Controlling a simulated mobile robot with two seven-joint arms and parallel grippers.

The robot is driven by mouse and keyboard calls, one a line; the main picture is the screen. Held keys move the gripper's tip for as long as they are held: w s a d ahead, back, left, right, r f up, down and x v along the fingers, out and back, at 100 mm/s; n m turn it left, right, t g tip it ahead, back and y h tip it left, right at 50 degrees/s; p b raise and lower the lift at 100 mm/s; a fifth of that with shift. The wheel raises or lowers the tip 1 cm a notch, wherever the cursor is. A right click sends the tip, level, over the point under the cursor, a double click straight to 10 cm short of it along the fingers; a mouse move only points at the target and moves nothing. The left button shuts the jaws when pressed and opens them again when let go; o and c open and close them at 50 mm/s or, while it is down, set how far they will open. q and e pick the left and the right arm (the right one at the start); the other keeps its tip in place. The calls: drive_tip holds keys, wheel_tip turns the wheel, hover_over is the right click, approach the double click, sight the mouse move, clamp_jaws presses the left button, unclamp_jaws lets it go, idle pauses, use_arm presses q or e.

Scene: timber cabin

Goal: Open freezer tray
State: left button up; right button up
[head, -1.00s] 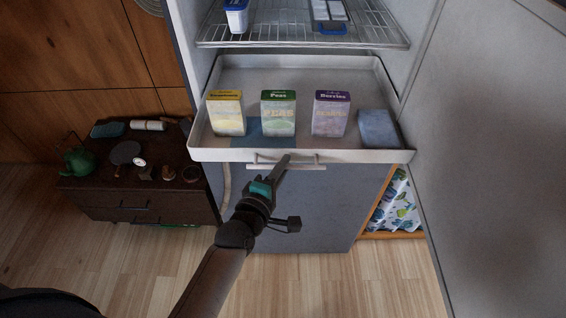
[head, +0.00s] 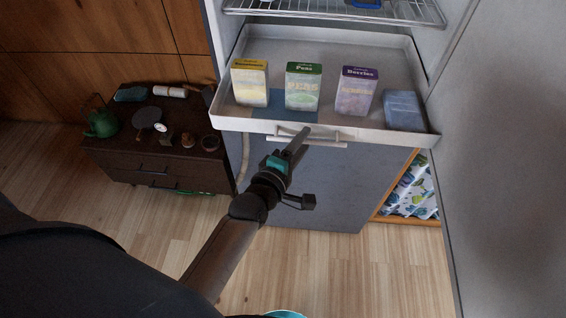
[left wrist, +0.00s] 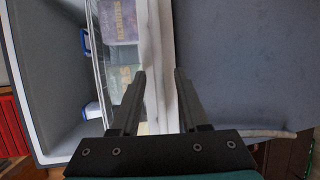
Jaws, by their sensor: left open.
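The freezer tray (head: 256,125) is a pale, shallow, wide tray standing out from the open freezer in the head view. A thin bar handle (head: 330,144) runs along its front. My left gripper (head: 304,131) is at the middle of the handle, with its fingers overlapping it in the picture. In the left wrist view the two fingers (left wrist: 160,88) are apart, with the tray's pale front edge (left wrist: 160,35) between them. I cannot tell whether they touch the handle. My right gripper is not in view.
The tray holds a yellow box (head: 250,84), a green peas box (head: 303,88), a purple berries box (head: 356,92) and a blue block (head: 404,111). A wire shelf (head: 410,14) is above. The open door (head: 510,150) stands right. A dark low cabinet (head: 140,172) stands left.

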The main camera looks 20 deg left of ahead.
use_arm(q)
drive_tip(key=v, duration=1.4)
drive_tip(key=shift+s, duration=0.15)
drive_tip(key=s+f+m+g+b, duration=0.4)
drive_tip(key=f+m, duration=0.1)
drive_tip(key=f, duration=1.2)
drive_tip(key=s+f+m+g+b, duration=0.3)
drive_tip(key=s+f+m+b, duration=0.15)
drive_tip(key=f, duration=1.25)
drive_tip(key=s+a+f+m+g+y+b, duration=0.1)
drive_tip(key=s+a+f+m+g+b, duration=0.1)
drive_tip(key=s+f, duration=0.7)
drive_tip(key=s+a+f+m+g+y+b, duration=0.1)
drive_tip(key=s+f+m+g+b, duration=0.4)
drive_tip(key=f, duration=0.8)
drive_tip(key=s+a+m, duration=0.1)
drive_tip(key=s+m, duration=0.2)
drive_tip(key=shift+s+f+m+g, duration=0.25)
drive_tip(key=shift+s+m+g, duration=0.1)
drive_tip(key=shift+g, duration=0.05)
